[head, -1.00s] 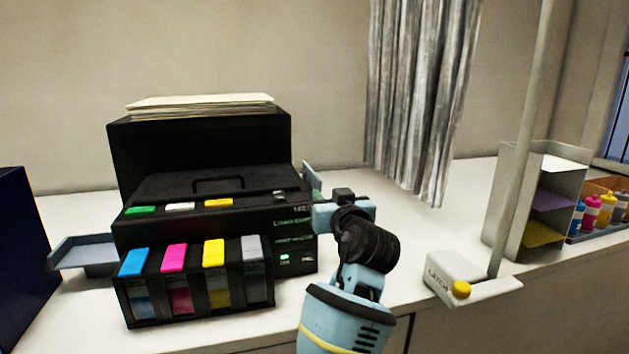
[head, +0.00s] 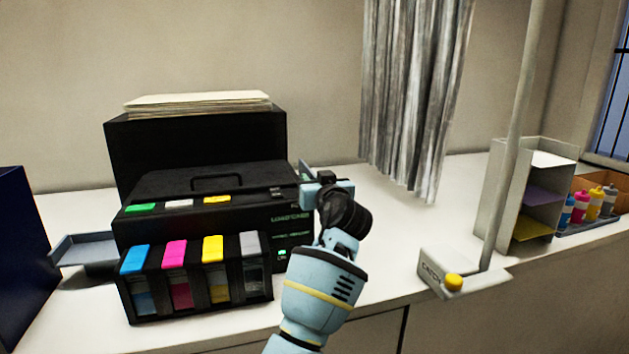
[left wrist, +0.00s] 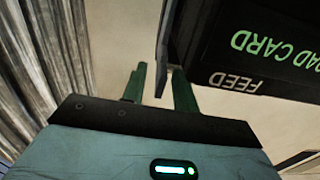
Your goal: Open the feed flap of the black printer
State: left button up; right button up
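The black printer (head: 152,230) stands on the white table at the left in the head view. The feed flap (head: 305,170) is a thin grey panel at its right side, standing out from the body. In the left wrist view the flap (left wrist: 166,45) reaches down between the two dark green fingers of my left gripper (left wrist: 159,86), near the FEED lettering (left wrist: 236,82). The fingers are open, with a gap on each side of the flap edge. In the head view my left gripper (head: 310,186) is beside the printer's right side, its fingertips mostly hidden. My right gripper is out of view.
Ink tanks (head: 196,280) with coloured caps stand at the printer's front, and a grey tray (head: 88,250) juts out left. A pole base with a yellow knob (head: 453,282) and a paper rack (head: 530,190) stand right. A curtain (head: 415,100) hangs behind.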

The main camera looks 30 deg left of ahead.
pick_arm(q)
jog(key=shift+c, duration=0.3)
grip_shut()
